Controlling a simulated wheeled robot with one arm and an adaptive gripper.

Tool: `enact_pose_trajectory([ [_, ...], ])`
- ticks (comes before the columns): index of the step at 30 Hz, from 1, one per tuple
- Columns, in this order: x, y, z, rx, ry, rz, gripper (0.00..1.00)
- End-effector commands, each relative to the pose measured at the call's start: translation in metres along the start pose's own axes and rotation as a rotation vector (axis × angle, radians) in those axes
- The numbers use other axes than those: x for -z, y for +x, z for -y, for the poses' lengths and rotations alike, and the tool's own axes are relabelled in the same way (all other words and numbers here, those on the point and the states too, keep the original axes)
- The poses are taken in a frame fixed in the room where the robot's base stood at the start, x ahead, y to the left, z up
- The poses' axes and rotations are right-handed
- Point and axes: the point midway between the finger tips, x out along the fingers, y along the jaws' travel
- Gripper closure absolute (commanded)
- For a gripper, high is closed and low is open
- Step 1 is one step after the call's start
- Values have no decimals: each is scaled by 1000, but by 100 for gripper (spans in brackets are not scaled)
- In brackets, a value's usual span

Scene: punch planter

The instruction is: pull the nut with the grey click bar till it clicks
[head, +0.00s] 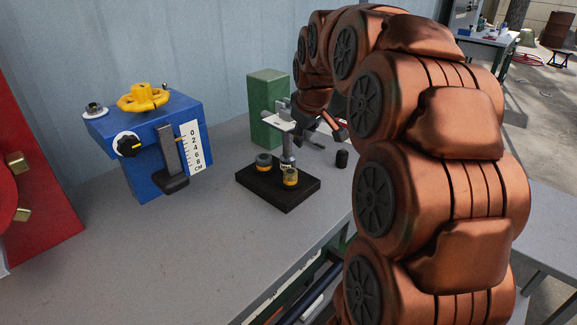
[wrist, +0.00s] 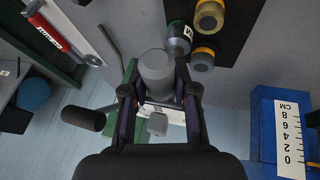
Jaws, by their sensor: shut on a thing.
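The block carries a grey round piece (head: 264,161) and a yellow-ringed piece (head: 290,177). The nut is not clearly distinguishable.
A blue box (head: 143,185) with a yellow handwheel (head: 143,97) and CM scale (head: 193,146) stands left. A green block (head: 267,95) stands behind the bar. The bench front is clear.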

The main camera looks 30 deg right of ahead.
Motion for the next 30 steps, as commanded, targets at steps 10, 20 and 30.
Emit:
enact_pose_trajectory([
  [10,6,-13,-4,-2,2,-3,100],
  [20,11,-26,-8,-2,1,-2,100],
  [30,12,-27,-8,-2,1,-2,100],
])
